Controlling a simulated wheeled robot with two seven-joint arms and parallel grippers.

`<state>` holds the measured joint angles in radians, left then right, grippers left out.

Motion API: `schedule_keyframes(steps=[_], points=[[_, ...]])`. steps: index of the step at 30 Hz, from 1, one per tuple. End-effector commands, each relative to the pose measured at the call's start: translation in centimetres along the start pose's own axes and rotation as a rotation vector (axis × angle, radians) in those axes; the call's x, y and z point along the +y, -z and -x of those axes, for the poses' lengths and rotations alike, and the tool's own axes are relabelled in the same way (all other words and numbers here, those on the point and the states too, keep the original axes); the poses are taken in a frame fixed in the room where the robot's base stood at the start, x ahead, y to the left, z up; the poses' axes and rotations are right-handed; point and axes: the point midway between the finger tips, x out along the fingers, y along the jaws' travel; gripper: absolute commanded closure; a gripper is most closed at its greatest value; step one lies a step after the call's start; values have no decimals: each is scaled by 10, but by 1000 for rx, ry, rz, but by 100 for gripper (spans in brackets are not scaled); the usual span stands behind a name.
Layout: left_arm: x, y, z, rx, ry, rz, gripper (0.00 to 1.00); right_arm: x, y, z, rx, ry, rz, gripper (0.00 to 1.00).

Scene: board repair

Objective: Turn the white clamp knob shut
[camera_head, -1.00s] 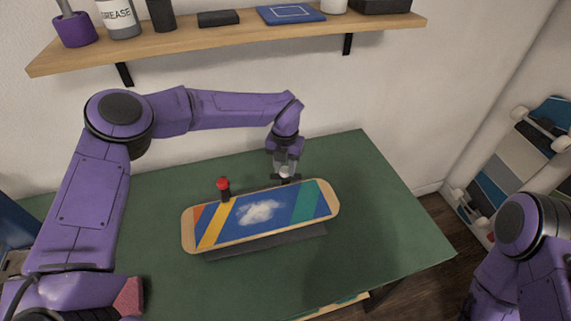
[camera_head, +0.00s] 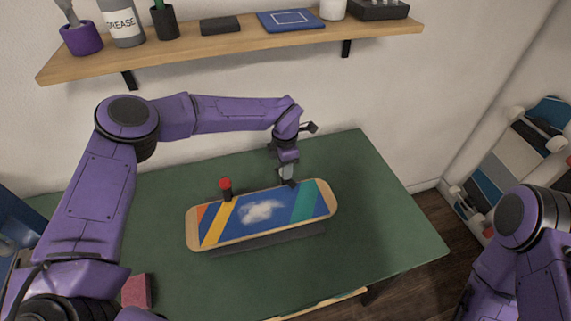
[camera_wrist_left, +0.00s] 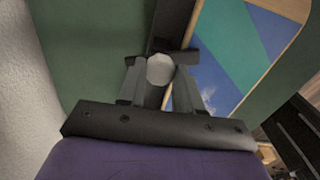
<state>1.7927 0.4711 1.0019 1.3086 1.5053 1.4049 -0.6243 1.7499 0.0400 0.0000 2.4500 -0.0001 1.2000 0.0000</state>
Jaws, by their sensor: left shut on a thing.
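The white clamp knob (camera_wrist_left: 160,69) sits between the fingers of my left gripper in the left wrist view. My left gripper (camera_head: 288,181) is shut on it at the far edge of the skateboard deck, and in the head view the gripper largely hides the knob. The deck (camera_head: 262,213), blue with orange, yellow and green stripes and a white cloud, lies above a dark clamp base (camera_head: 268,241). A red knob (camera_head: 225,183) on a black post stands at the deck's far edge, left of my gripper. My right gripper is out of view; only my right arm shows.
The green table (camera_head: 380,220) is clear to the right of the deck. A reddish block (camera_head: 137,292) lies near front left. A wooden shelf (camera_head: 240,44) with a grease bottle (camera_head: 122,22) and other items hangs above. A rack of boards (camera_head: 515,155) stands at right.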

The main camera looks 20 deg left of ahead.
Motion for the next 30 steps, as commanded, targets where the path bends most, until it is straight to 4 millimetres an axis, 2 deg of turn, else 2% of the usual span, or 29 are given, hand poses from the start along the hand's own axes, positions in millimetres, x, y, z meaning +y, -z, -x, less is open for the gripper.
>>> schedule_keyframes(steps=[6,15,30], points=[[2,-1,3,-4,-4,-174,96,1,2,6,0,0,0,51],[2,-1,3,-5,-6,-341,96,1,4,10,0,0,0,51],[3,-1,3,-5,-9,-412,96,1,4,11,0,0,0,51]])
